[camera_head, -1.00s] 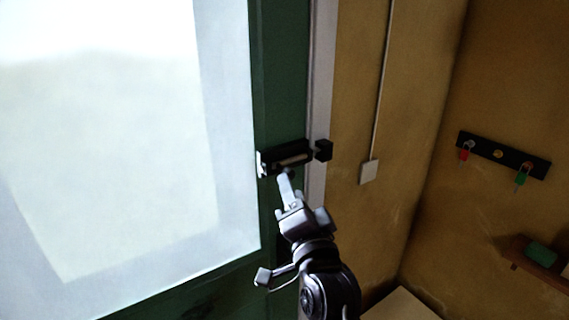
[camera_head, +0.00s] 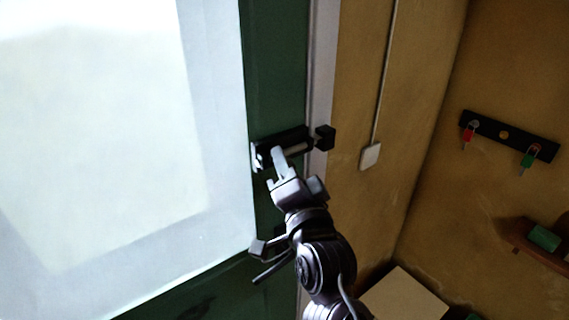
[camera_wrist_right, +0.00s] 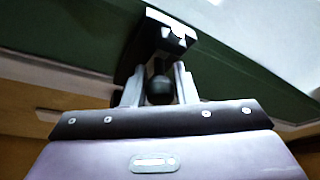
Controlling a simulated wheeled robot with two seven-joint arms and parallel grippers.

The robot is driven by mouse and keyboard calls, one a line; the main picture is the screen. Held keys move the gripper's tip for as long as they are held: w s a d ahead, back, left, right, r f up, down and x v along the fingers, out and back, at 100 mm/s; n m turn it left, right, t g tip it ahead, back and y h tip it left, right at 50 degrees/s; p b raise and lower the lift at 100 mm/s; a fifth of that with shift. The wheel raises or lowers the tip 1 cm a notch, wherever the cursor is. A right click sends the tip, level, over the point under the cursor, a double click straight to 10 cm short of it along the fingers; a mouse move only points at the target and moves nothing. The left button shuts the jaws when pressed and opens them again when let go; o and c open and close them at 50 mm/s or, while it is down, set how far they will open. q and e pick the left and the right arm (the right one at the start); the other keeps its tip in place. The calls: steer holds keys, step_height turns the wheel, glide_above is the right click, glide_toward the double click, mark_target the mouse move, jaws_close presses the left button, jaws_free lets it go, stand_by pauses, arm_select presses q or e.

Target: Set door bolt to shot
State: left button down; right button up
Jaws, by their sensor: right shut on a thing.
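The black door bolt (camera_head: 294,139) is mounted on the green door's edge, with a pale rod showing in its housing. Its black keeper (camera_head: 325,138) is on the pale frame, to the right. I cannot tell whether the rod reaches into the keeper. My right gripper (camera_head: 277,153) is at the left part of the bolt. In the right wrist view, my right gripper (camera_wrist_right: 160,86) is shut on the dark round bolt knob (camera_wrist_right: 159,90), one finger on each side. In the head view the fingers hide the knob. My left gripper is not in view.
The green door (camera_head: 275,60) has a large bright pane on the left. A white switch box (camera_head: 371,156) is on the yellow wall. A black key rack (camera_head: 508,135) with red and green tags hangs right, above a small shelf (camera_head: 540,250).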

jaws_close()
steer(key=shift+w+d, duration=0.2)
steer(key=d, duration=0.1)
steer(key=w, duration=0.1)
steer(key=d, duration=0.1)
steer(key=shift+w+d+r+b, duration=0.25)
steer(key=shift+w+d+b, duration=0.05)
steer(key=shift+w+b, duration=0.1)
steer(key=shift+o, duration=2.2)
jaws_free()
steer(key=shift+o, duration=1.2)
steer(key=shift+w+f, duration=0.15)
steer(key=shift+w, duration=0.05)
steer(key=shift+w+f, duration=0.1)
steer(key=shift+w, duration=0.1)
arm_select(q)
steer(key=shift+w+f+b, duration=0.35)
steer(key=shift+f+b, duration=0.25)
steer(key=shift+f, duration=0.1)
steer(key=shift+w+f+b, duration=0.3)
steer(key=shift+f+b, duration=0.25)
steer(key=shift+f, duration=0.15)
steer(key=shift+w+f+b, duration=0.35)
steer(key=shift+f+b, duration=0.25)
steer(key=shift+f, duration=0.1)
arm_select(e)
glide_toward(297, 147)
steer(key=shift+s, duration=0.25)
